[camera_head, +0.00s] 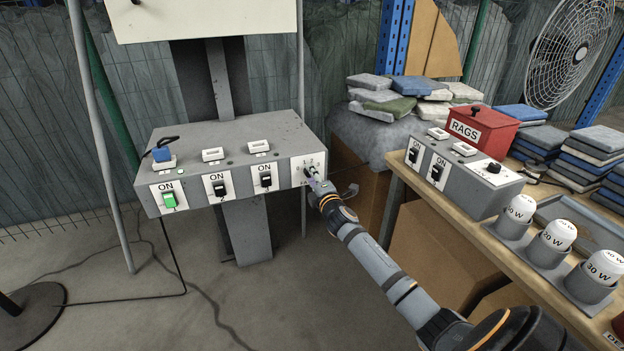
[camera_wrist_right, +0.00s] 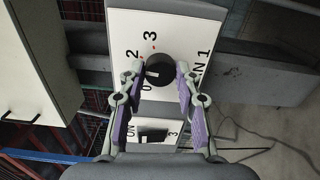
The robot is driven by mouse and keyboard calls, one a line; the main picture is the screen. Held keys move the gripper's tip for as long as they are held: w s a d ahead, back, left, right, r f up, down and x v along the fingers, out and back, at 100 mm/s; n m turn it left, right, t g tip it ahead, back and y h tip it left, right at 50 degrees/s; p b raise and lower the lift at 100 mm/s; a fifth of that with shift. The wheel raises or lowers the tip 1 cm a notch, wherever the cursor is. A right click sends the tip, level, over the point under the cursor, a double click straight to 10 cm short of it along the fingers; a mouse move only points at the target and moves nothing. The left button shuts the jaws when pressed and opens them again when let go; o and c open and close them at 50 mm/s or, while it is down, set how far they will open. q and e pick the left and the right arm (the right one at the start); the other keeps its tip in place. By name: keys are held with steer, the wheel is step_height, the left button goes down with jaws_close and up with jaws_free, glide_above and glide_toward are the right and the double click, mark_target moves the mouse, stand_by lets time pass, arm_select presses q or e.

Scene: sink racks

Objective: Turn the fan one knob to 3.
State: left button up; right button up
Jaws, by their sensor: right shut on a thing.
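The fan one knob (camera_wrist_right: 161,69) is a round black knob with a white mark, on a white plate (camera_wrist_right: 176,25) at the right end of the grey switch box (camera_head: 285,140). In the right wrist view the plate shows "2", "3", part of a "0" and "N 1". The white mark points left, roughly towards the side between 0 and 2; the digit there is hidden by a finger. My right gripper (camera_wrist_right: 159,73) is shut on the knob, one fingertip on each side. My left gripper is not in view.
The box has several ON switches, the leftmost green switch (camera_head: 169,201) lit. A wooden bench (camera_head: 440,210) at the right holds a second grey box (camera_head: 465,185) with another black knob (camera_head: 494,168), a red RAGS box (camera_head: 477,128) and white bulbs (camera_head: 520,208). A caged fan (camera_head: 570,50) stands behind.

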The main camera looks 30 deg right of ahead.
steer(key=m+b, duration=0.3)
steer(key=m, duration=0.6)
steer(key=shift+f, duration=0.2)
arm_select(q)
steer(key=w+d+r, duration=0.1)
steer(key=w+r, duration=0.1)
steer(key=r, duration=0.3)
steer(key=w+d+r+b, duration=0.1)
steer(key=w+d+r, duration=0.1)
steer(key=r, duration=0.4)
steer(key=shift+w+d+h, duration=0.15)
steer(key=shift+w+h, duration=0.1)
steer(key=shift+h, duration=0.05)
arm_select(e)
steer(key=shift+m, duration=1.8)
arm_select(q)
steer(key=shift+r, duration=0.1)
arm_select(e)
steer(key=o, duration=1.2)
steer(key=shift+r, duration=0.15)
steer(key=shift+c, duration=0.2)
